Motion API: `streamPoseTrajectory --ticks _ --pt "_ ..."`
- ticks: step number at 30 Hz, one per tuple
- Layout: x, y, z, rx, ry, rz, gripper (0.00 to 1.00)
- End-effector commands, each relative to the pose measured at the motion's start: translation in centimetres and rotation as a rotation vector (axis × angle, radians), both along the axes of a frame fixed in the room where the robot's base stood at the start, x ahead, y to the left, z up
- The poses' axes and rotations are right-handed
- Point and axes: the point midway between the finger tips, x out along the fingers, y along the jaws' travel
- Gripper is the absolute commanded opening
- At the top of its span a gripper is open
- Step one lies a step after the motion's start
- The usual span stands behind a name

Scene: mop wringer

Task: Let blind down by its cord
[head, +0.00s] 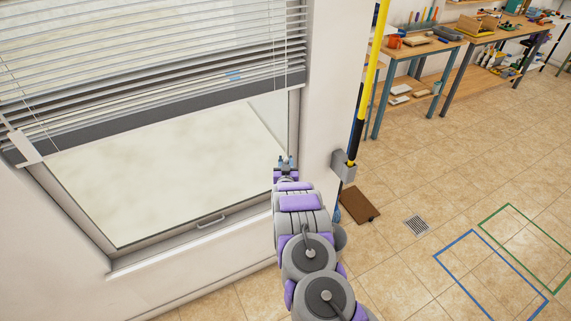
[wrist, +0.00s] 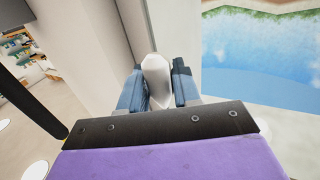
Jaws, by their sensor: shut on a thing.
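The blind (head: 150,75) covers the upper part of the window, and its dark bottom rail (head: 170,122) hangs above a large bare stretch of glass. Thin cords run over the slats; I cannot tell which is the pull cord. My gripper (head: 286,161) is in front of the window's right side, below the rail. In the wrist view its blue fingers (wrist: 157,88) are closed on a pale, rounded piece (wrist: 155,72), which looks like the cord's end knob. The cord above it cannot be made out.
The window handle (head: 211,221) is on the lower frame. Right of my arm, a yellow-and-black pole (head: 364,90) stands in a grey wall bracket (head: 343,166). A brown mat (head: 359,203) lies on the floor. Workbenches (head: 425,48) stand far back. The right floor is open.

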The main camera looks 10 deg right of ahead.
Motion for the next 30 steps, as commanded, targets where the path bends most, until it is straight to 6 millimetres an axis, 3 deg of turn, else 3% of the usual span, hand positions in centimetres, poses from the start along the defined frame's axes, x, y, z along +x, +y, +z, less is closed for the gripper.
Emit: streamPoseTrajectory --ticks 8,30 --pt "0.2 0.0 7.7 0.002 -0.008 0.001 0.00" --pt "0.2 0.0 33.9 0.000 -0.009 0.001 0.00"
